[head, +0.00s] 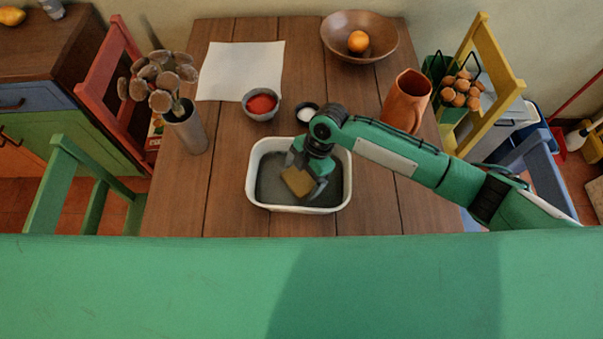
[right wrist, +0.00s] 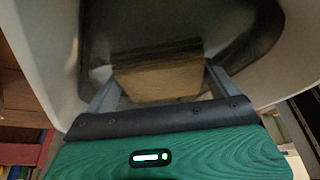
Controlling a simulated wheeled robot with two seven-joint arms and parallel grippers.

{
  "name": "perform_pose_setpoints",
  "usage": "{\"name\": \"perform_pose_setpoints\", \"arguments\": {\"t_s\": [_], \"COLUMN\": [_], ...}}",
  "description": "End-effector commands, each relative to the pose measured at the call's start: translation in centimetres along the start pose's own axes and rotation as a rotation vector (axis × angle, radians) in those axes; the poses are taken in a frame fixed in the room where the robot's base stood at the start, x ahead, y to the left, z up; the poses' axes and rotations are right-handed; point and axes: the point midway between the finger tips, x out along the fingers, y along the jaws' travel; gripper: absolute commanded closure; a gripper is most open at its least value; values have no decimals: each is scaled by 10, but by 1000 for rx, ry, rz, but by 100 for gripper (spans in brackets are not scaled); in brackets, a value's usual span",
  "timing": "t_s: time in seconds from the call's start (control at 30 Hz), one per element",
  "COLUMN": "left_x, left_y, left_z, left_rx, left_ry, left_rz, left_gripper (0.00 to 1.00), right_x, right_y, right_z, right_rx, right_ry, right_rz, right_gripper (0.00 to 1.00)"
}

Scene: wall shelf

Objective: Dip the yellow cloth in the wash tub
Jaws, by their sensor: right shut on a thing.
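The white wash tub (head: 257,202) stands on the wooden table and has a dark grey inside. My right gripper (head: 304,184) reaches down into the tub from above. It is shut on the yellow cloth (head: 297,180), which looks like a small tan-yellow block. In the right wrist view the cloth (right wrist: 158,80) sits between the two fingers (right wrist: 160,88), with the dark tub interior (right wrist: 110,30) beyond it. I cannot tell whether the cloth touches the water or the tub's bottom. My left gripper is not in view.
Behind the tub are a bowl of red stuff (head: 260,104), a small dark dish with white content (head: 306,112) and a white sheet (head: 240,70). A metal vase (head: 187,130) stands left, an orange jug (head: 406,101) right. A brown bowl (head: 338,46) holds an orange (head: 358,41).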

Motion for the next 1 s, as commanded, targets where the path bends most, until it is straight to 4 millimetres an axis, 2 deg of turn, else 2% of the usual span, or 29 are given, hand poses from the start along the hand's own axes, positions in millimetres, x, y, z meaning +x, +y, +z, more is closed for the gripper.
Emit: {"name": "perform_pose_setpoints", "arguments": {"t_s": [0.03, 0.2, 1.0], "left_x": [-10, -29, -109], "left_y": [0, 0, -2], "left_z": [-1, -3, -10], "left_rx": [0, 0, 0], "left_ry": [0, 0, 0], "left_rz": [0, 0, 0], "left_gripper": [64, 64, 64], "right_x": [-11, -32, -118], "right_y": [1, 1, 1], "right_z": [-4, -13, -48], "right_rx": [-1, -2, -1], "right_ry": [0, 1, 1], "right_rz": [2, 4, 6], "right_gripper": [28, 28, 28]}}
